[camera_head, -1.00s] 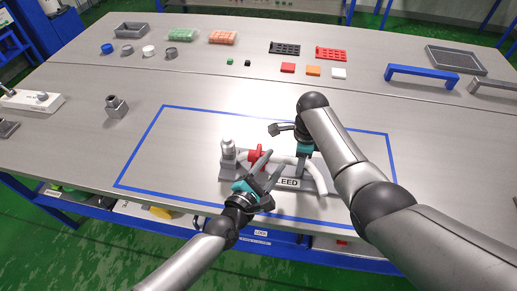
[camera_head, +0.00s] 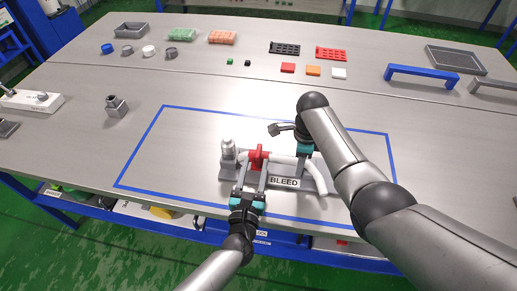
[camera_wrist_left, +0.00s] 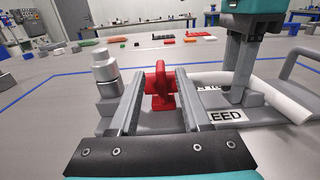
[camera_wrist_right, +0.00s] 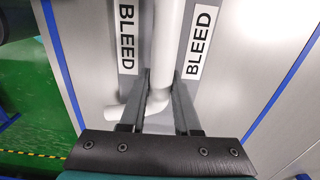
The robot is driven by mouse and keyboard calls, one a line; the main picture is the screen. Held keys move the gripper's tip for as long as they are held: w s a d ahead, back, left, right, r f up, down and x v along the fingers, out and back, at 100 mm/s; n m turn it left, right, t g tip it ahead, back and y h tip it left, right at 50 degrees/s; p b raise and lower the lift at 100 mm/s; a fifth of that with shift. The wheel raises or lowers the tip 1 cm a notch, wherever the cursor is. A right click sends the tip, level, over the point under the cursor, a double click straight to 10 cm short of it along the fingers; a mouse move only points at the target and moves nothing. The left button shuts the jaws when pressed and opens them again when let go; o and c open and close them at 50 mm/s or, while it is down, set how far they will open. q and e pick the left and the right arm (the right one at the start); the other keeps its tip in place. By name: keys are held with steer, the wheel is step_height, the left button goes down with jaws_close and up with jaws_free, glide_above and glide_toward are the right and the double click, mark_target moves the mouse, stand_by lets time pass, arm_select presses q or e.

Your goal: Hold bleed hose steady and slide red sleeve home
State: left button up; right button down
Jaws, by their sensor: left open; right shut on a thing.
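The white bleed hose (camera_head: 320,178) lies along a grey fixture labelled BLEED (camera_head: 285,183) and bends toward the table's front at its right end. My right gripper (camera_head: 301,154) is shut on the hose from above; the right wrist view shows its fingers on either side of the hose (camera_wrist_right: 166,60). The red sleeve (camera_head: 258,156) sits around the hose line, right of the grey fitting (camera_head: 228,152). My left gripper (camera_head: 252,172) is open, pointing at the sleeve from the front. In the left wrist view the sleeve (camera_wrist_left: 160,88) shows between the two fingers; contact cannot be told.
A blue outline (camera_head: 160,112) frames the work area on the steel table. A small grey fitting (camera_head: 116,106) stands left of it. Caps, blocks, trays and a blue handle (camera_head: 422,72) are farther back. The table behind the fixture is clear.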

mark_target(257, 158)
arm_select(q)
steer(key=shift+w+d, duration=0.25)
steer(key=shift+w, duration=1.25)
steer(key=shift+w+d, duration=0.2)
steer(key=shift+w, duration=1.25)
jaws_close()
